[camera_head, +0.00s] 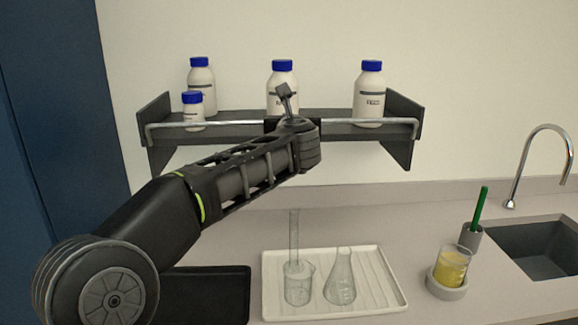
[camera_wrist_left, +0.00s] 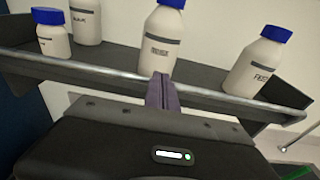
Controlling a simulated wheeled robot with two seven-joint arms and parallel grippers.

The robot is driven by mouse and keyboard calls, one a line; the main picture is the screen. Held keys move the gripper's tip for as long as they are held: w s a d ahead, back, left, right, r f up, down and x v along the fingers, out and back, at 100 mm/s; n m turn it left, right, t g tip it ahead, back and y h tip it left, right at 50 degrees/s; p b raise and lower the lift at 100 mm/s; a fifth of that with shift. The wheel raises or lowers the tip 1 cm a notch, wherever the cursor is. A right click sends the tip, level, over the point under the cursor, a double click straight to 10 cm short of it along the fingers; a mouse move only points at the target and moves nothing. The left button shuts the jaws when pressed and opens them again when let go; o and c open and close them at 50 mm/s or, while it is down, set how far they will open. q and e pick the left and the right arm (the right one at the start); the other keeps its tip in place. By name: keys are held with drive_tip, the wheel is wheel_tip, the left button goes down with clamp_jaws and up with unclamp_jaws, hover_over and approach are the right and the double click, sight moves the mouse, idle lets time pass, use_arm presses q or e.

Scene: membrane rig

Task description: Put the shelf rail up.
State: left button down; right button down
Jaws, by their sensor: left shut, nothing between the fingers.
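The shelf rail (camera_head: 225,124) is a thin silver bar with bent ends, running along the front of the dark wall shelf (camera_head: 325,115). In the head view it crosses in front of the bottles' lower ends. In the left wrist view the rail (camera_wrist_left: 100,72) runs slanting along the shelf's front edge. My left gripper (camera_head: 284,90) is at the middle of the shelf front, its fingers shut and empty. The fingers (camera_wrist_left: 161,85) overlap the rail in the wrist view; I cannot tell whether they touch it. My arm hides the rail's middle. My right gripper is not in view.
Several white bottles with blue caps, including the middle one (camera_head: 283,80), stand on the shelf close behind the rail. Below are a white tray (camera_head: 385,300) with glassware, a beaker of yellow liquid (camera_head: 453,266), a green-handled tool (camera_head: 481,207) and a sink (camera_head: 540,250).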

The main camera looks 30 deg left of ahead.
use_arm(q)
drive_tip(key=shift+w+a+r+p, duration=0.3)
drive_tip(key=shift+w+a+r, duration=0.3)
drive_tip(key=shift+w, duration=0.2)
idle(0.4)
